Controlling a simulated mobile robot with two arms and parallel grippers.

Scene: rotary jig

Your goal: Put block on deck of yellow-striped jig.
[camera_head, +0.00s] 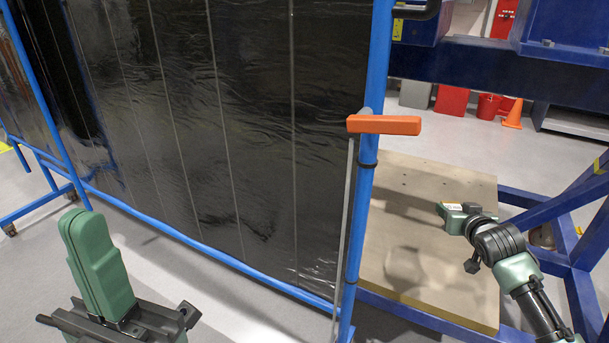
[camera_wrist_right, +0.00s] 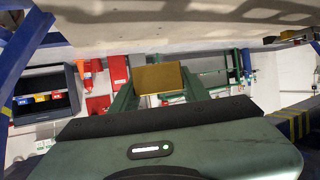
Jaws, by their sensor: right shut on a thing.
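My right gripper (camera_head: 445,209) is over the right side of the jig's pale wooden deck (camera_head: 425,270); its height above the deck is hard to judge. In the right wrist view, the right gripper (camera_wrist_right: 160,85) is shut on a yellow-brown block (camera_wrist_right: 160,78) between its green fingers. I cannot make out the block in the head view. The jig's blue frame has a yellow stripe (camera_head: 601,166). In the wrist view the deck (camera_wrist_right: 220,30) spans the top, apart from the block. My left gripper (camera_head: 88,225) is at the lower left, its green fingers together and empty.
A dark curtain screen (camera_head: 220,140) in a blue frame stands left of the deck. An orange bar (camera_head: 384,125) tops a post at its near edge. A blue beam (camera_head: 480,70) crosses behind the deck. Much of the deck's top is bare.

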